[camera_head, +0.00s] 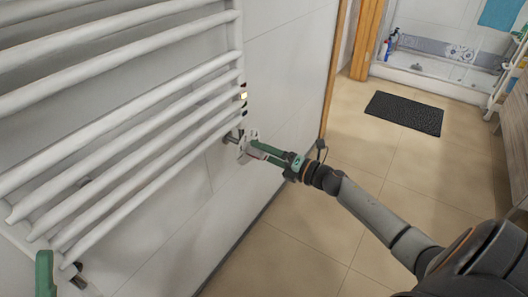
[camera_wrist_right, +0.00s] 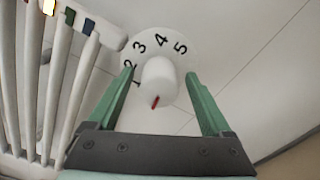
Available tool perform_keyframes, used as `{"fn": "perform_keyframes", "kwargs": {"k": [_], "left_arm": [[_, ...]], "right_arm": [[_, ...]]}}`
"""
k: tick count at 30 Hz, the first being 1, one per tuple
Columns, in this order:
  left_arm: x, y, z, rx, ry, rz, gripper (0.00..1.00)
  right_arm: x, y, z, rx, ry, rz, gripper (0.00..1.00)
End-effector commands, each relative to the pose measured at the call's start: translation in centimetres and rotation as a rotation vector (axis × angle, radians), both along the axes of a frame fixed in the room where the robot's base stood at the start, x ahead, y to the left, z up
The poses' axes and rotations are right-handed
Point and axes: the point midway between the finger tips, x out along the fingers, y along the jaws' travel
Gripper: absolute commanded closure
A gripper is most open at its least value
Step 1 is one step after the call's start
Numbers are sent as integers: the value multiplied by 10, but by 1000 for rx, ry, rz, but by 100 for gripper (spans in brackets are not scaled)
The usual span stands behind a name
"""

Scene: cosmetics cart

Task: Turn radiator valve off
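The radiator valve (camera_head: 243,150) is at the lower right corner of the white towel radiator (camera_head: 130,112). In the right wrist view its round white knob (camera_wrist_right: 159,80) carries a red mark at its lower edge, in front of a white dial (camera_wrist_right: 160,38) with black numbers. My right gripper (camera_head: 252,150) is at the valve. Its green fingers stand on either side of the knob, open, with a gap showing at each side. At the lower left of the head view, a green part of my left gripper (camera_head: 45,272) shows below the radiator; its fingertips cannot be made out.
The radiator bars are close to the left of my right gripper, against the white tiled wall (camera_head: 285,75). A wooden door frame (camera_head: 365,42) stands beyond the wall. The tiled floor (camera_head: 300,240) is open, with a dark mat (camera_head: 405,112) farther back. A wooden cabinet (camera_head: 514,125) stands at the right edge.

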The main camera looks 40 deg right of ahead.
Motion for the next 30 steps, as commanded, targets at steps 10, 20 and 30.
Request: {"fn": "perform_keyframes", "kwargs": {"k": [10,20,30], "left_arm": [[0,0,3,0,-1,0,5],[-1,1,18,-6,-2,-8,5],[-2,2,30,3,-18,-1,5]], "right_arm": [[-6,-2,1,3,1,0,16],[-58,-23,1,3,5,0,16],[-108,-44,1,2,2,-2,16]]}}
